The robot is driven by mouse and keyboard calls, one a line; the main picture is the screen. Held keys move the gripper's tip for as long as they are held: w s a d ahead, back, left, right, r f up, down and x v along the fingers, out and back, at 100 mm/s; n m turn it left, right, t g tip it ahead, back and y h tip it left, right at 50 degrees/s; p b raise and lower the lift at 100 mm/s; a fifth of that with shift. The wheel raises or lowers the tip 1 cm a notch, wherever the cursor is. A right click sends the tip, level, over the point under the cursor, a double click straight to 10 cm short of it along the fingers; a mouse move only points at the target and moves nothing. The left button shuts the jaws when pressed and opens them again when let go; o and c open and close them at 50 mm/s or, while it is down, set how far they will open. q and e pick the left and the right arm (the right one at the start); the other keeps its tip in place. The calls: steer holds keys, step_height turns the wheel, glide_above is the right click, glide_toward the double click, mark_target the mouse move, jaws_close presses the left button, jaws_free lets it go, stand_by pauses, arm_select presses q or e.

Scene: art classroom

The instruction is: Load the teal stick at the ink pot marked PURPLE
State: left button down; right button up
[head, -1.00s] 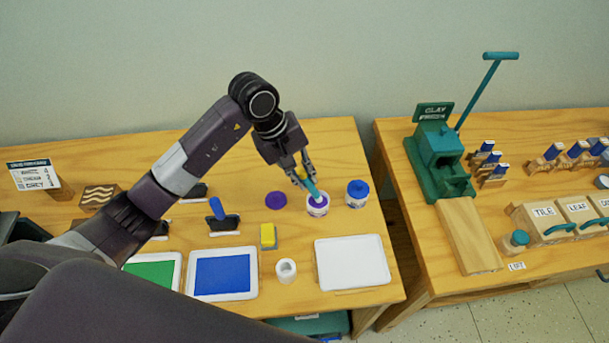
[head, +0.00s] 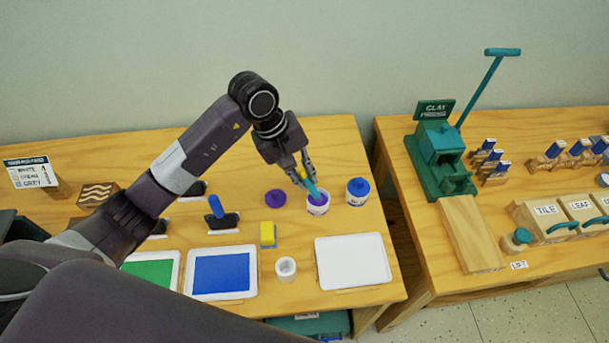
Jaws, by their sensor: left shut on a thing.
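My left gripper (head: 305,172) is shut on the teal stick (head: 314,188) and holds it tilted, with its lower end at the mouth of the open ink pot (head: 317,208). This pot is white with purple at its mouth; its label is too small to read. The stick's tip is hidden in or behind the rim, and I cannot tell how deep it sits. A purple lid (head: 276,198) lies on the table just left of the pot. My right gripper is not in view.
A blue-lidded pot (head: 358,190) stands close on the right. In front are a white tray (head: 352,262), a small white cup (head: 286,268), a yellow-topped block (head: 268,235) and a blue pad (head: 222,273). A second table with a green clay press (head: 440,155) stands to the right.

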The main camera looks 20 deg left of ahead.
arm_select(q)
steer(key=shift+f, duration=0.1)
stand_by(0.7)
steer(key=shift+s+f+b, duration=0.1)
steer(key=shift+b, duration=0.4)
stand_by(0.5)
stand_by(0.5)
step_height(320, 180, up, 2)
steer(key=shift+p, duration=0.45)
steer(key=shift+r+p, duration=0.85)
steer(key=shift+r, duration=1.8)
